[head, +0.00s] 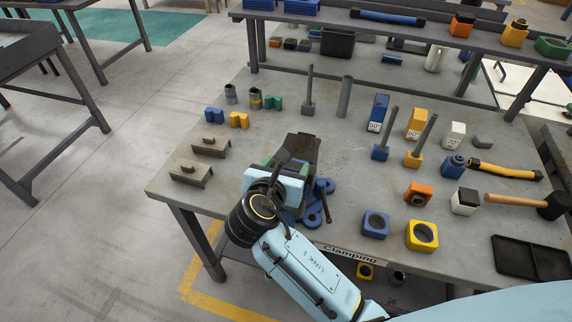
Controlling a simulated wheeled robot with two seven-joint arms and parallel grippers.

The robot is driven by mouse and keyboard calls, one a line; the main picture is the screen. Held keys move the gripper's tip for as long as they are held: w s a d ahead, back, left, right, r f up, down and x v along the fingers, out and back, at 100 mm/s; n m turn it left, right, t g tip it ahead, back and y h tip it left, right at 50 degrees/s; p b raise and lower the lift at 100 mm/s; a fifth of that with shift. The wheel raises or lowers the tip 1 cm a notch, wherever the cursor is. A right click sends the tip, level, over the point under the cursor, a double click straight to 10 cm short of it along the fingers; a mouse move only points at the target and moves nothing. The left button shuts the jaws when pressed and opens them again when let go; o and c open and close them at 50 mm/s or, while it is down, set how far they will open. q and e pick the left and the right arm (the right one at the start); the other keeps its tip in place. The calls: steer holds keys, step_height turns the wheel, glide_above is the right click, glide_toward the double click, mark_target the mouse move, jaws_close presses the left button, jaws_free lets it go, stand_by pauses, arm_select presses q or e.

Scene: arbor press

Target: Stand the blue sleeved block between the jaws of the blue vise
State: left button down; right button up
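The blue vise (316,198) stands near the table's front edge, with its dark body (305,143) reaching back. My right arm comes in from the lower right, and its hand covers the front of the vise. My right gripper (284,160) is at the jaws, between green pieces on either side. Its fingertips and anything between them are hidden. Another blue block with a round opening (376,224) stands nearer the front edge. My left gripper is not in view.
A yellow holed block (421,235), an orange block (417,194) and a mallet (520,201) lie to the right. Upright rods (345,97) stand behind the vise. Grey brackets (191,173) sit at left. A shelf (400,30) runs along the back.

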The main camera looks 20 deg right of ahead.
steer(key=shift+o, duration=1)
steer(key=shift+s+f, duration=0.1)
steer(key=shift+f, duration=0.15)
steer(key=shift+d, duration=0.1)
steer(key=shift+f, duration=0.1)
steer(key=r+v, duration=0.1)
steer(key=v, duration=1.1)
steer(key=shift+r, duration=0.35)
